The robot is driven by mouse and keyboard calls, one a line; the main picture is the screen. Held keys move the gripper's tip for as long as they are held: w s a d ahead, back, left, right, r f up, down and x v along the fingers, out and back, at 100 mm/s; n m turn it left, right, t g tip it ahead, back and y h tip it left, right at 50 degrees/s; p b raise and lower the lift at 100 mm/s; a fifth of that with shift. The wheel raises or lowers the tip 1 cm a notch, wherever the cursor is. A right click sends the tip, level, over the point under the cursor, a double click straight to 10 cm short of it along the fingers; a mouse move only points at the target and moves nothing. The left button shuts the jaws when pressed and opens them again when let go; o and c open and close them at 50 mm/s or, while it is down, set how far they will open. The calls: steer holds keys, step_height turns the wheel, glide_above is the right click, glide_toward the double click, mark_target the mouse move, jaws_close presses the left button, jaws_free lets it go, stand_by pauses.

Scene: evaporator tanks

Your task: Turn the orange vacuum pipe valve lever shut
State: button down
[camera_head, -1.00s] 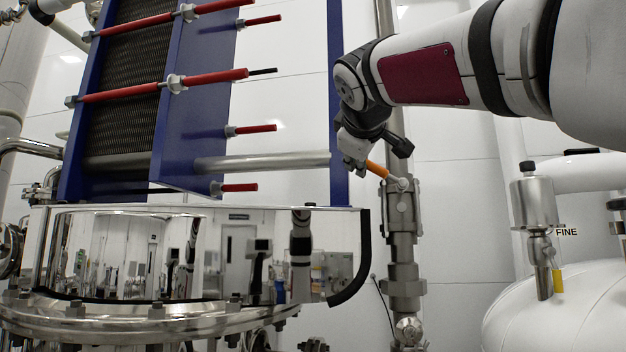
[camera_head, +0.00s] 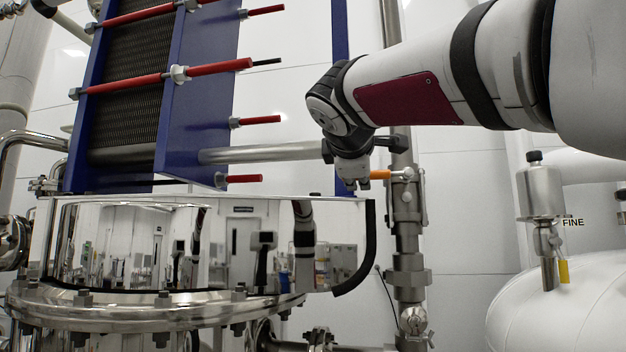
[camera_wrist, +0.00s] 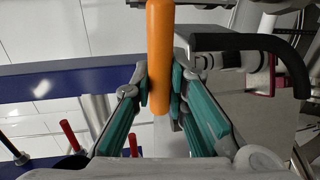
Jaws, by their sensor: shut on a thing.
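The orange valve lever (camera_head: 380,174) sticks out to the left from the metal valve body (camera_head: 408,195) on the vertical pipe, and it lies about level in the head view. My gripper (camera_head: 357,184) is at its free left end. In the wrist view the lever (camera_wrist: 160,55) runs from the top edge down between the two teal-padded fingers of my gripper (camera_wrist: 160,95). The fingers are shut on its end from both sides. The lever's joint with the valve is out of the wrist view.
A blue-framed plate stack (camera_head: 195,95) with red rods stands left of my gripper. A shiny steel vessel (camera_head: 130,245) is below it. A white tank (camera_head: 560,300) stands at right.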

steer(key=shift+f, duration=0.15)
steer(key=c, duration=1.6)
jaws_free()
steer(key=shift+o, duration=0.2)
steer(key=shift+s+a+r, duration=0.1)
steer(key=shift+s+r, duration=0.1)
steer(key=shift+s, duration=0.1)
steer(key=v, duration=1.1)
steer(key=shift+s+a, duration=0.1)
steer(key=shift+s, duration=0.1)
